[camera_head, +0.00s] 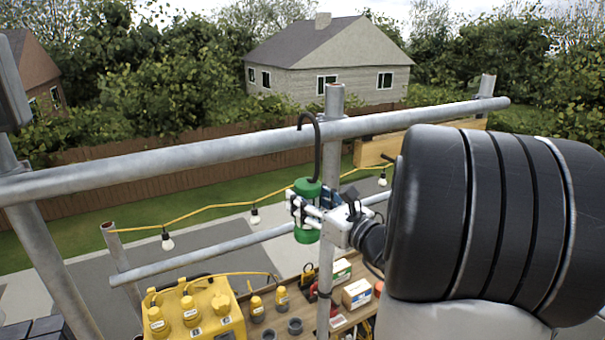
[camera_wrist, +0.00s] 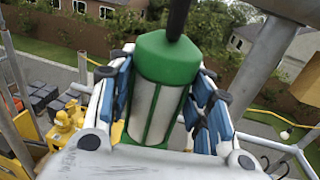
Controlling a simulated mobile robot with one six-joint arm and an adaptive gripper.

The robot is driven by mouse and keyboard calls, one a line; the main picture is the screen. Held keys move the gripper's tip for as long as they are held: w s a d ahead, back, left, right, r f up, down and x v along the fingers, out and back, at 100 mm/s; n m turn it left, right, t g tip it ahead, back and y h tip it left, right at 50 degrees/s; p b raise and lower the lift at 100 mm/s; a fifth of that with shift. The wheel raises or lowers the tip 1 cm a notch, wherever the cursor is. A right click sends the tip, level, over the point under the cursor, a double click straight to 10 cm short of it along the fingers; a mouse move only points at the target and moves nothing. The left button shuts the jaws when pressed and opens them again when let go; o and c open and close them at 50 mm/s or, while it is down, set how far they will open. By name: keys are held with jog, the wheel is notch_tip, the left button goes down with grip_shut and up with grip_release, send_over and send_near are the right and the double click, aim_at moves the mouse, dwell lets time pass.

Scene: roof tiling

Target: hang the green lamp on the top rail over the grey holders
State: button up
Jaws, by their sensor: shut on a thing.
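The green lamp (camera_head: 307,190) hangs upright in my gripper (camera_head: 308,207), which is shut around its body. In the wrist view the lamp (camera_wrist: 165,85) fills the space between the blue-padded fingers (camera_wrist: 160,105). Its dark hook (camera_head: 317,140) rises from the lamp's top and curves left at the height of the top rail (camera_head: 200,152). The hook crosses in front of the rail in the picture; I cannot tell whether it rests over it. Grey holders (camera_head: 295,326) stand on the wooden board low in the head view, below the lamp.
An upright post (camera_head: 326,260) stands just right of the lamp. A lower rail (camera_head: 200,254) and a yellow cable with bulbs (camera_head: 254,216) run behind. A yellow box (camera_head: 200,312) and small cartons (camera_head: 356,293) sit below. The rail left of the hook is bare.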

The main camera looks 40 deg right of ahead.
jog(key=shift+d+r+h, duration=0.25)
jog(key=shift+r+h, duration=0.05)
jog(key=shift+r, duration=0.35)
jog(key=w+d+f+b, duration=0.1)
jog(key=w+f+b, duration=0.2)
jog(key=w, duration=0.4)
jog(key=shift+w+d+f, duration=0.25)
jog(key=shift+d+f, duration=0.15)
jog(key=shift+f, duration=0.4)
jog(key=o, duration=1.6)
jog(key=shift+f, duration=0.1)
jog(key=shift+f, duration=0.1)
